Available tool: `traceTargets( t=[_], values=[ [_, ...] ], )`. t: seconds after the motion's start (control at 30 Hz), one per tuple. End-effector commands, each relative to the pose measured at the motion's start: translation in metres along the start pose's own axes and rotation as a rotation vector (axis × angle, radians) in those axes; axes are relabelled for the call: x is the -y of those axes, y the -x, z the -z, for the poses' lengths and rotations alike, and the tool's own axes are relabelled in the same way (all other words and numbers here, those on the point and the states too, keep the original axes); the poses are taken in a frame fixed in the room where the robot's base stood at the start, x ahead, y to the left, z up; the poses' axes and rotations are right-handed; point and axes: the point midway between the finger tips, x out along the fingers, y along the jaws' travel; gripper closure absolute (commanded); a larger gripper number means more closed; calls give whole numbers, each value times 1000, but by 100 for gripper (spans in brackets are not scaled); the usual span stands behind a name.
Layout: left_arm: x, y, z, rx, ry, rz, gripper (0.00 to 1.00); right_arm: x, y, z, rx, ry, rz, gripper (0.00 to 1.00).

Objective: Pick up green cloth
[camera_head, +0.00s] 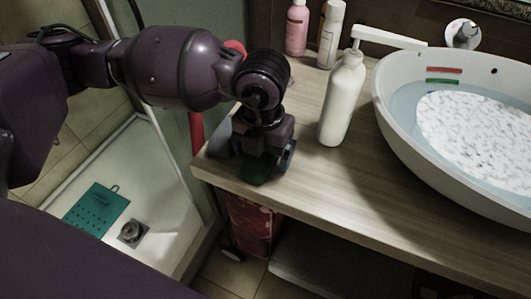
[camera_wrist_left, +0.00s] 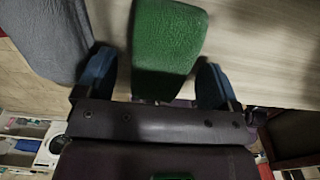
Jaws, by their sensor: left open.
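The green cloth (camera_head: 257,172) lies at the left end of the wooden counter, partly hidden under my left gripper (camera_head: 268,163). In the left wrist view the green cloth (camera_wrist_left: 170,40) is a folded or rolled strip that reaches in between the two blue fingers. My left gripper (camera_wrist_left: 156,78) is open, with a finger on each side of the cloth and a visible gap to each. Whether the cloth touches the palm cannot be told. My right gripper is not in view.
A grey cloth (camera_wrist_left: 45,35) lies close beside the left finger; it also shows on the counter (camera_head: 219,138). A white pump bottle (camera_head: 342,100) and a basin (camera_head: 395,128) with water stand to the right. The counter (camera_head: 320,185) in front is clear. A shower tray lies lower left.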

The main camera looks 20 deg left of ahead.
Motion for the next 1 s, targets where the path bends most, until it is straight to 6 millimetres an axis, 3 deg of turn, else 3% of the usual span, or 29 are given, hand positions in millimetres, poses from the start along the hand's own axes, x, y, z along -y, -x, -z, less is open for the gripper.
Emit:
traceTargets(
  t=[0.23, 0.6, 0.87, 1.0],
  values=[
    [0, -2, 0, 3, 0, 0, 13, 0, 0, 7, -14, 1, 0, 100],
    [0, -2, 0, 2, 0, 0, 66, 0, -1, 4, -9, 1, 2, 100],
    [0, 0, 0, 3, 0, 0, 66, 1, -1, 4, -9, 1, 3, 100],
    [0, 14, -1, 8, 0, 1, 66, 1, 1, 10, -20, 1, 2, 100]
  ],
)
